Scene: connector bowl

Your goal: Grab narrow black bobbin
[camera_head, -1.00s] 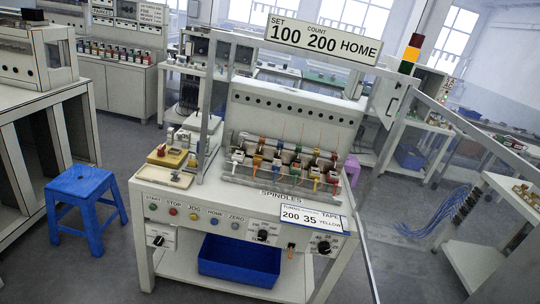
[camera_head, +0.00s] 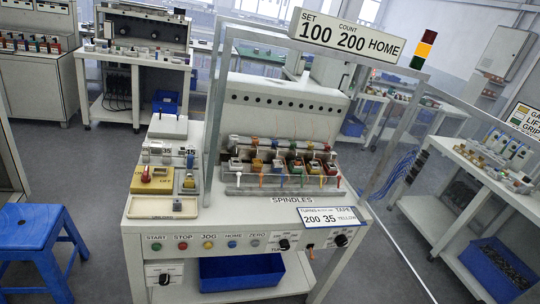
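The narrow black bobbin cannot be made out with certainty; things at this distance are too small. The winding machine (camera_head: 215,236) stands in the middle, with a row of small coloured parts (camera_head: 282,168) along its spindles. On its left end are a yellow fixture (camera_head: 154,184) with a red knob, small blocks marked 35 and 45, and a shallow beige tray (camera_head: 150,209) with a small dark-and-light piece (camera_head: 177,205) in it. My gripper does not show in this view.
A blue stool (camera_head: 34,239) stands at the lower left. A blue bin (camera_head: 240,272) sits on the machine's lower shelf. A bench (camera_head: 468,183) with small parts and a blue bin (camera_head: 497,272) below is at the right. Grey floor is open between the machine and this bench.

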